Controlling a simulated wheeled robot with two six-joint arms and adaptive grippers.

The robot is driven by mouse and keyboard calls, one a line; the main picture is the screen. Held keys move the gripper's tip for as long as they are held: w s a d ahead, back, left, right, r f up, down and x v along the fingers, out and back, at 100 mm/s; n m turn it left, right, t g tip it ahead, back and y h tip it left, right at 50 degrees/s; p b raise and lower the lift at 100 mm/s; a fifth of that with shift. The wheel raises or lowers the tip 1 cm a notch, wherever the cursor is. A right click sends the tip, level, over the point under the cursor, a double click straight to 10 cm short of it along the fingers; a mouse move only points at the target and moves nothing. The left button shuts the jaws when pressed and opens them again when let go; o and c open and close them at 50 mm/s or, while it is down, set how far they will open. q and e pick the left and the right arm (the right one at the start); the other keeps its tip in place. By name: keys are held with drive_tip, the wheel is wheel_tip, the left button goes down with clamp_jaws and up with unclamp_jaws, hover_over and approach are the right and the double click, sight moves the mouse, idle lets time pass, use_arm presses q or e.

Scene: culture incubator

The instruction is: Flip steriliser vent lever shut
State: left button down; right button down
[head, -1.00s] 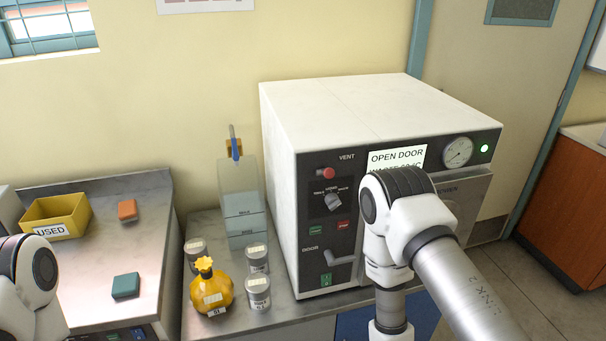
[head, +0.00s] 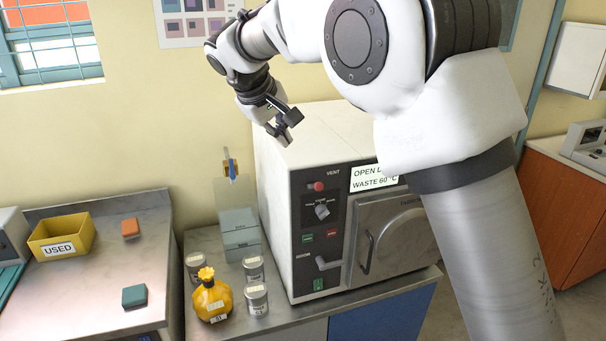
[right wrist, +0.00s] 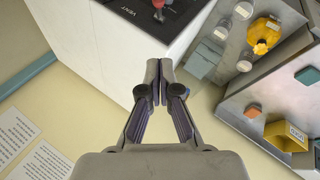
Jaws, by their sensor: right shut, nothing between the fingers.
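The steriliser (head: 300,135) is a white box with a dark front panel, on the grey bench. The vent lever (head: 318,186) shows as a red knob beside the VENT label, high on the panel. It also shows at the top edge of the right wrist view (right wrist: 158,4), partly cut off. My right gripper (head: 284,135) is shut and empty, above the steriliser's top left part and apart from the lever. In the right wrist view its fingers (right wrist: 157,85) meet in front of the white casing. My left gripper is out of view.
My right arm covers the panel's upper right. Below the lever are a selector dial (head: 322,210) and a door handle (head: 328,263). Left of the steriliser stand a clear tank (head: 241,240), a yellow bottle (head: 211,299) and several jars. A yellow USED bin (head: 62,238) is farther left.

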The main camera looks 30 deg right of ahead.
drive_tip(key=shift+w+d+f, duration=0.2)
drive_tip(key=shift+w+f, duration=0.05)
drive_tip(key=shift+w, duration=0.05)
drive_tip(key=p, duration=0.3)
hover_over(316, 187)
drive_tip(key=w+a, duration=0.3)
drive_tip(key=w, duration=0.1)
wheel_tip(316, 187, down, 8)
drive_tip(key=shift+s+d+f+p, duration=0.3)
drive_tip(key=shift+s+d+f, duration=0.5)
drive_tip(key=shift+s+f, duration=0.2)
drive_tip(key=shift+s+d+f, duration=0.25)
drive_tip(key=shift+s+f, duration=0.1)
drive_tip(key=shift+f, duration=0.15)
drive_tip(key=shift+w, duration=0.1)
